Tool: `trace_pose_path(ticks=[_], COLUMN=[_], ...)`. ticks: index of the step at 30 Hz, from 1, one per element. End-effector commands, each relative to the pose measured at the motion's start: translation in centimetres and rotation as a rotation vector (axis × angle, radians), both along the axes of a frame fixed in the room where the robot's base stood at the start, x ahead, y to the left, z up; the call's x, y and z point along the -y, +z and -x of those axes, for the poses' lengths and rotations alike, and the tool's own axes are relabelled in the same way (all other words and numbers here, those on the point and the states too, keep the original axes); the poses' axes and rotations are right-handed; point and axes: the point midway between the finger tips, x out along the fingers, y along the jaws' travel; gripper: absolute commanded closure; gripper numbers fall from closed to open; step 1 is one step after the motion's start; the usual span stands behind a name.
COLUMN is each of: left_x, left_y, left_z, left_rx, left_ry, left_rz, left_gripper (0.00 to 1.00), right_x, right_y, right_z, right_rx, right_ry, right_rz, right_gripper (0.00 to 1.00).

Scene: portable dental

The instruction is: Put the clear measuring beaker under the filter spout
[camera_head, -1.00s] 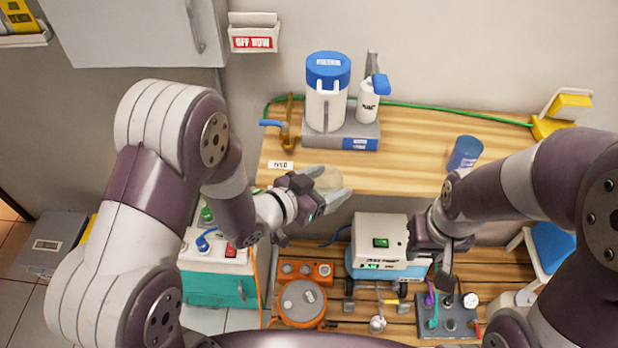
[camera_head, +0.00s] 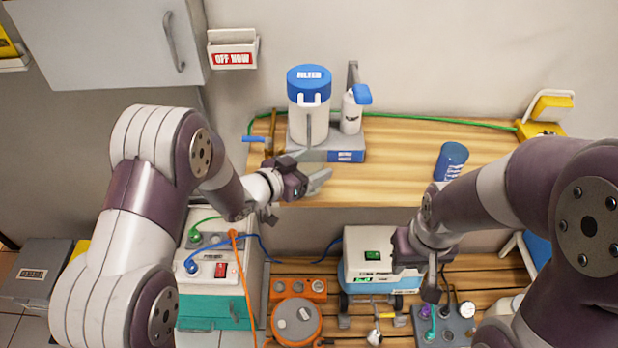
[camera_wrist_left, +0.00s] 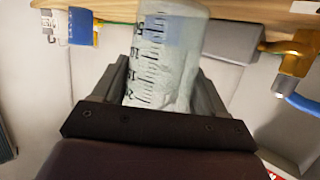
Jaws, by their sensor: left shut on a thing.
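The clear measuring beaker (camera_wrist_left: 165,55), with dark scale marks, stands between the fingers of my left gripper (camera_wrist_left: 165,95) in the left wrist view. In the head view my left gripper (camera_head: 318,172) is shut on it, in front of the filter's grey base (camera_head: 330,152); the beaker is faint there. The filter (camera_head: 309,105) is a white canister with a blue lid on the wooden shelf. A brass spout (camera_head: 271,128) with a blue lever (camera_head: 254,138) is at its left; it also shows at the right of the left wrist view (camera_wrist_left: 297,55). My right gripper (camera_head: 436,282) hangs low; its finger gap is unclear.
A white bottle with a blue top (camera_head: 352,110) stands beside the filter. A blue cup (camera_head: 452,160) is on the shelf (camera_head: 400,150) at the right. Below are a white machine (camera_head: 375,255), an orange device (camera_head: 297,318) and a box with cables (camera_head: 215,265). The shelf's middle is clear.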

Motion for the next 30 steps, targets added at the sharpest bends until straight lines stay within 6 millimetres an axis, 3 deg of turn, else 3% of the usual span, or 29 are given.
trace_pose_path(ticks=[7,30], left_x=[0.0,0.01], left_y=[-0.01,-0.31], left_z=[-1.17,-1.16], left_rx=[0.0,0.001], left_ry=[0.0,0.0], left_rz=[0.0,0.001], left_gripper=[0.56,0.56], right_x=[0.0,0.0], right_y=[0.01,-0.18], right_z=[0.0,0.0], right_rx=[0.0,0.0], right_ry=[0.0,0.0], right_rz=[0.0,0.0], right_gripper=[0.61,0.61])
